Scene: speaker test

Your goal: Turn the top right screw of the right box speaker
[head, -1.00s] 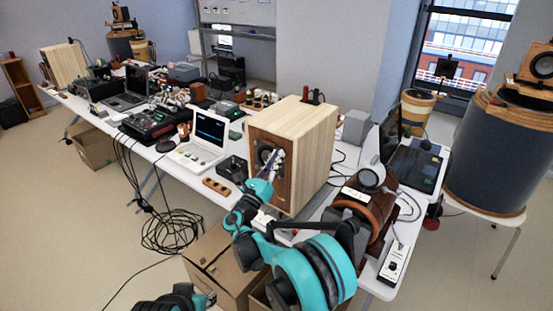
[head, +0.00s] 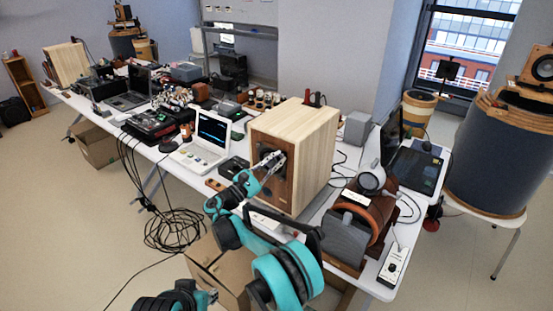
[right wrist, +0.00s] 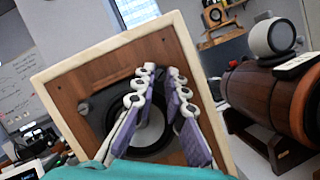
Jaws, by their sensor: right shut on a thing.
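The right box speaker (head: 310,150) is a pale wooden box with a brown front and a round dark driver (head: 270,165). It stands upright on the white table. My right gripper (head: 279,157) reaches the upper part of its front. In the right wrist view, the two fingers (right wrist: 161,73) lie in front of the driver, tips close together at its upper right edge. They are shut on the top right screw, which the tips hide. A dark screw (right wrist: 83,108) shows at the left of the driver. My left gripper (head: 211,297) is low in the head view, away from the table; its jaws are unclear.
A white laptop (head: 205,138) stands left of the speaker. A brown cylindrical device (head: 365,215) with a white round item (head: 371,179) on top is close on the right. Cardboard boxes (head: 220,270) stand below the table edge. Cables (head: 178,233) lie on the floor.

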